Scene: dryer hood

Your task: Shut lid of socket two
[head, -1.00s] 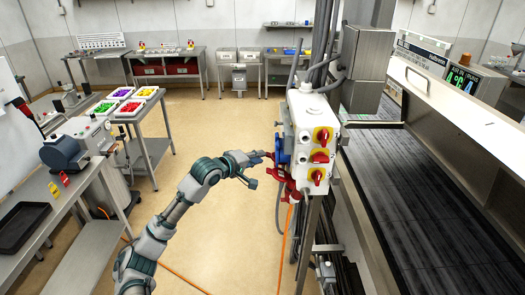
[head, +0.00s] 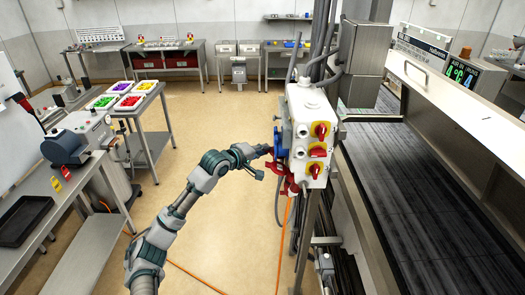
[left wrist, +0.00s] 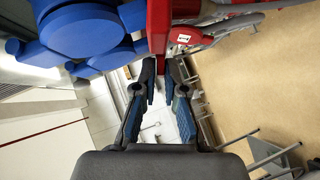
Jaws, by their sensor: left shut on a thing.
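A white switch box (head: 307,150) with red rotary switches on yellow plates stands upright right of centre in the head view. A blue socket (head: 284,139) and red socket parts (head: 275,168) stick out from its left side. My left gripper (head: 264,151) reaches these from the left. In the left wrist view my fingers (left wrist: 162,70) are closed on the edge of a red flat part (left wrist: 159,28), which looks like a socket lid. The round blue socket cover (left wrist: 88,32) is just left of it. Which socket is number two cannot be read. My right gripper is not visible.
A dark conveyor (head: 400,200) with a steel frame runs along the right. Grey conduits (head: 322,55) rise above the box. An orange cable (head: 284,240) hangs down to the floor. The floor left of the box is open.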

